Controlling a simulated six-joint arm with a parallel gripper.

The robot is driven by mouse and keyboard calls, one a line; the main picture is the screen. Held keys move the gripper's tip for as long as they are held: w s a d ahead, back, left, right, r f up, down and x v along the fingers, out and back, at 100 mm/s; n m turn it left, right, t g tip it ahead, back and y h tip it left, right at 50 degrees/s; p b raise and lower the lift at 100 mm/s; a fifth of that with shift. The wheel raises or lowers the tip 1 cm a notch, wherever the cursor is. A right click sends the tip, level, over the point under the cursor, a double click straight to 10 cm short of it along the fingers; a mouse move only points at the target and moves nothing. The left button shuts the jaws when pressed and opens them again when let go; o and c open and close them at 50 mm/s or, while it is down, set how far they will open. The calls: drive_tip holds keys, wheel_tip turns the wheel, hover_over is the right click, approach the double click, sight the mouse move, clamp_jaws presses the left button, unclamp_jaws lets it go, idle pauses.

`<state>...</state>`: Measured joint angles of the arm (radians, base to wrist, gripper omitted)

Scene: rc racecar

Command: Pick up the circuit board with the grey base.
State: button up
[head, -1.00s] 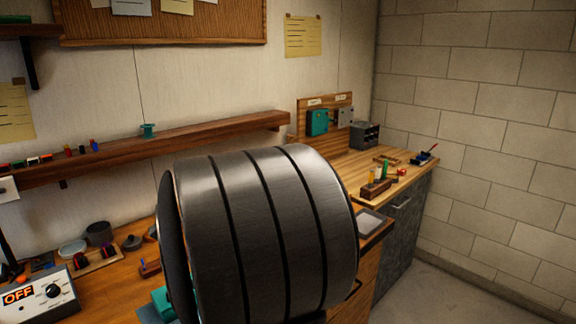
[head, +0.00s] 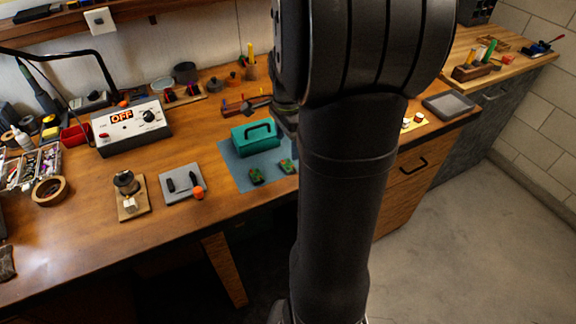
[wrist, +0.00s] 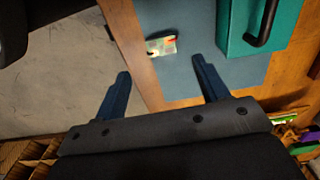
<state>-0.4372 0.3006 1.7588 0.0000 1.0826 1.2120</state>
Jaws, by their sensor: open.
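Two small circuit boards lie on the blue mat (head: 235,172) on the workbench, a left one (head: 256,176) and a right one (head: 288,166). Both look green with orange-red spots in the head view; their bases are too small to tell apart. In the wrist view one board (wrist: 161,46), pale grey with green and red marks, lies flat on the mat. My gripper (wrist: 160,67) is open and empty, with its blue fingers apart and the board just beyond the tips in the picture. In the head view my arm hides most of the gripper.
A teal toolbox (head: 254,134) with a dark handle stands on the mat behind the boards, right of them in the wrist view (wrist: 236,35). A grey pad (head: 182,184) with small parts and a power unit (head: 130,127) are to the left. The bench's front edge is close.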

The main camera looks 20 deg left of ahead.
wheel_tip(320, 180, down, 8)
drive_tip(key=shift+w+r, duration=0.1)
drive_tip(key=shift+w, duration=0.05)
drive_tip(key=c, duration=1.1)
